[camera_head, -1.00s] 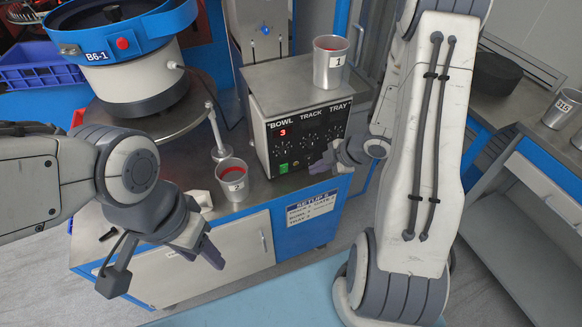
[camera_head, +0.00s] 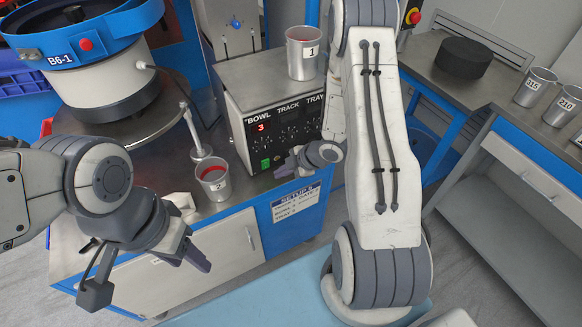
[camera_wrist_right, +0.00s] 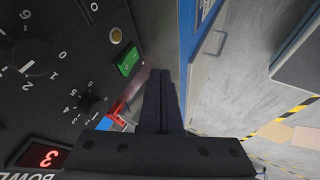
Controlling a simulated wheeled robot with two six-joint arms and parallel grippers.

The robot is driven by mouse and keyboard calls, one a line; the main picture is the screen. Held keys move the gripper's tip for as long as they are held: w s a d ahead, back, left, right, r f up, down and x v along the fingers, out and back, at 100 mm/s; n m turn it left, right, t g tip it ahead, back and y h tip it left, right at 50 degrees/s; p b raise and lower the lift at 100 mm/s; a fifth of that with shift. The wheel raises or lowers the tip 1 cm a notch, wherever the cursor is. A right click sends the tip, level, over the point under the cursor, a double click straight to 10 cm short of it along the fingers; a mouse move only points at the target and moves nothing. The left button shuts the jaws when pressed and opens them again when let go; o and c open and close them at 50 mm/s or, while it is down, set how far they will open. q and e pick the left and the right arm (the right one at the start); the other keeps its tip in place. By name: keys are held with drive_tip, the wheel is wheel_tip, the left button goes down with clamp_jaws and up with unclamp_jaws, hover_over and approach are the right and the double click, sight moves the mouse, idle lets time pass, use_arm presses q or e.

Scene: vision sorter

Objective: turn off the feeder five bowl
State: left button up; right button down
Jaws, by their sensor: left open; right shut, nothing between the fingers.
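The control box (camera_head: 270,110) has BOWL, TRACK and TRAY columns of dials and a red display (camera_head: 262,126) reading 3 under BOWL. A green switch (camera_head: 265,163) sits low on its face and also shows in the right wrist view (camera_wrist_right: 129,60), near a dial (camera_wrist_right: 90,103). The bowl feeder (camera_head: 95,60), labelled B6-1, stands left of the box. My right gripper (camera_head: 285,171) is shut and empty, low in front of the box. Its fingers (camera_wrist_right: 164,95) appear beside the face; contact cannot be told. My left gripper (camera_head: 200,262) is open and empty in front of the cabinet.
Cup 1 (camera_head: 302,55) stands on the box. Cup 2 (camera_head: 213,180) with red contents stands on the bench, near a metal post (camera_head: 195,140). A setup card (camera_head: 296,203) is on the cabinet front. Cups 316 (camera_head: 535,88) and 210 (camera_head: 566,106) stand on the right bench.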

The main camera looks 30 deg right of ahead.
sight(265, 166)
drive_tip(key=w, duration=0.1)
drive_tip(key=w+p, duration=0.1)
drive_tip(key=w, duration=0.1)
drive_tip(key=shift+w+a+f, duration=0.15)
drive_tip(key=shift+w+a, duration=0.1)
drive_tip(key=shift+a, duration=0.05)
drive_tip(key=shift+w+p, duration=0.35)
drive_tip(key=shift+w, duration=0.2)
drive_tip(key=shift+w, duration=0.3)
